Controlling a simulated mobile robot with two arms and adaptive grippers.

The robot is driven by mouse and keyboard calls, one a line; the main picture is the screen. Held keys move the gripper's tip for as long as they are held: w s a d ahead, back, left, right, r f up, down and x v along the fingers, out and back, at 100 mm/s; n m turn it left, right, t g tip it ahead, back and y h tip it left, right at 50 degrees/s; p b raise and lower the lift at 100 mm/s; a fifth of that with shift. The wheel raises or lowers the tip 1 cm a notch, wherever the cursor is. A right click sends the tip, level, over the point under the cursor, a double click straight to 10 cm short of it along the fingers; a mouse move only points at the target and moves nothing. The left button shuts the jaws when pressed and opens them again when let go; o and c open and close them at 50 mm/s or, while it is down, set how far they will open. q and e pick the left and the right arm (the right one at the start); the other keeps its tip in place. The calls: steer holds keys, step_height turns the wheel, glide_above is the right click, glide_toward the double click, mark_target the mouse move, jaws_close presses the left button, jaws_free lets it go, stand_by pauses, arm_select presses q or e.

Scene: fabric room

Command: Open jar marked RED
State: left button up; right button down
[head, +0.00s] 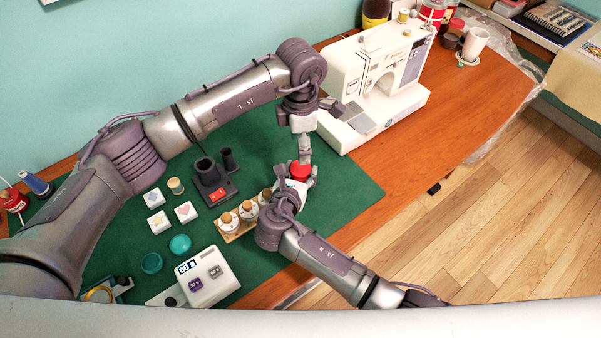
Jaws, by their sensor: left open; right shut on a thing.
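No marking on the jar is readable. My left gripper (305,153) points down right above the red lid with its fingers open. I cannot tell whether its fingertips touch the lid.
A rack of cork-topped jars (229,219) stands left of my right gripper. A dark holder with a red label (215,186), white blocks (185,212), teal lids (180,244) and a white scale (208,277) lie left. A sewing machine (405,100) stands behind right.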

mark_target(300, 168)
arm_select(q)
steer(key=m, duration=0.7)
steer(key=shift+m, duration=0.7)
steer(key=shift+f, duration=0.3)
step_height(300, 168, down, 8)
steer(key=shift+r, duration=0.25)
steer(key=shift+c, duration=0.3)
steer(key=c, duration=0.9)
steer(key=n, duration=0.6)
steer(key=shift+n, duration=0.3)
steer(key=shift+c, duration=0.2)
